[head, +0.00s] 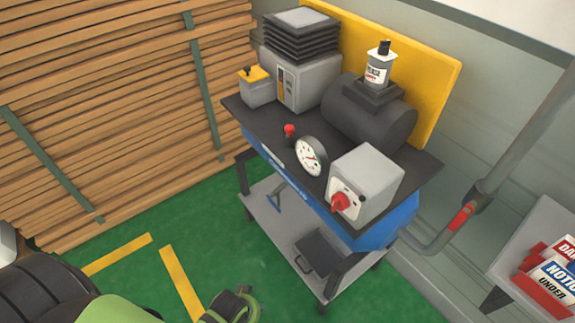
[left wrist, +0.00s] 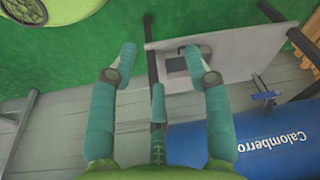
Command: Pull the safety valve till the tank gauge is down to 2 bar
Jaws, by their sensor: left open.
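My left gripper (head: 238,300) is low at the bottom edge of the head view, apart from the cart. In the left wrist view its teal fingers (left wrist: 157,70) are spread and empty. My right gripper is not in view.
A grey box with a red rotary switch (head: 340,203) sits right of the gauge. A dark motor (head: 368,115) stands behind. The lower shelf (head: 282,222) holds a black tray (head: 318,253). Stacked timber (head: 110,110) is left, a sign bin right. The green floor in front is clear.

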